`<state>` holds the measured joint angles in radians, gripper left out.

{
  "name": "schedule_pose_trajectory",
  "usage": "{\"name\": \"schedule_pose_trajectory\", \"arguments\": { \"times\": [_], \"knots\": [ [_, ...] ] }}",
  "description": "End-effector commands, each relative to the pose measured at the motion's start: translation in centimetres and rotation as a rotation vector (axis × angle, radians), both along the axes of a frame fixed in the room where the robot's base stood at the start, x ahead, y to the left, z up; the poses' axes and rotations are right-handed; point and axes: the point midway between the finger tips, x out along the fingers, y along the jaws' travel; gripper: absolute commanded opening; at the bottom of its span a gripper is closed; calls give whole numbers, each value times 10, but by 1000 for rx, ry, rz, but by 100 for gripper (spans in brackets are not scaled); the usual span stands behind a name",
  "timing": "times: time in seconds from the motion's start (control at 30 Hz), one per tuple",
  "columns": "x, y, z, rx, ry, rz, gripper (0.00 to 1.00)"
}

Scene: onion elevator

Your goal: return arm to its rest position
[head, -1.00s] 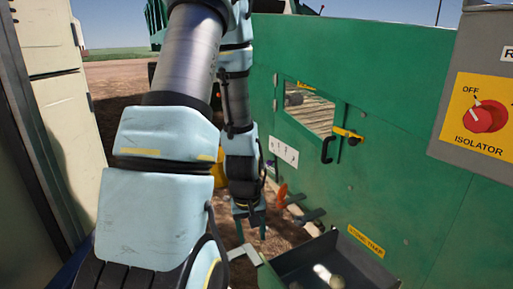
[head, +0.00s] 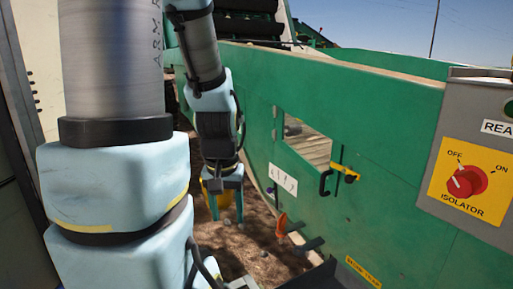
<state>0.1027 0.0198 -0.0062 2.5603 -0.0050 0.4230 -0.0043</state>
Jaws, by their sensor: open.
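My arm rises at the left of the head view and bends over, so its end hangs down near the middle. My gripper (head: 227,207) points downward with its two fingers apart and nothing between them. It hangs over bare soil, to the left of the green machine's side panel (head: 385,200) and apart from it. A yellow thing shows partly behind the gripper.
The green panel has a window hatch (head: 308,143) with a black handle and yellow latch. A grey isolator box (head: 485,115) with a red knob (head: 468,181) is at right. An orange handle (head: 281,224) and a dark tray (head: 318,277) are low down.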

Motion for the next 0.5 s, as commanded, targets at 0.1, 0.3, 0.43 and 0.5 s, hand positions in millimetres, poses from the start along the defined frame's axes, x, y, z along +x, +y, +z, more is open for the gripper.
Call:
{"name": "schedule_pose_trajectory", "arguments": {
  "times": [0.1, 0.3, 0.43, 0.5],
  "knots": [
    [0, 0, 55, 0, 0, 0, 57],
    [0, 0, 118, 0, 0, 0, 57],
    [0, 0, 158, 0, 0, 0, 57],
    [0, 0, 175, 0, 0, 0, 57]
  ]
}}
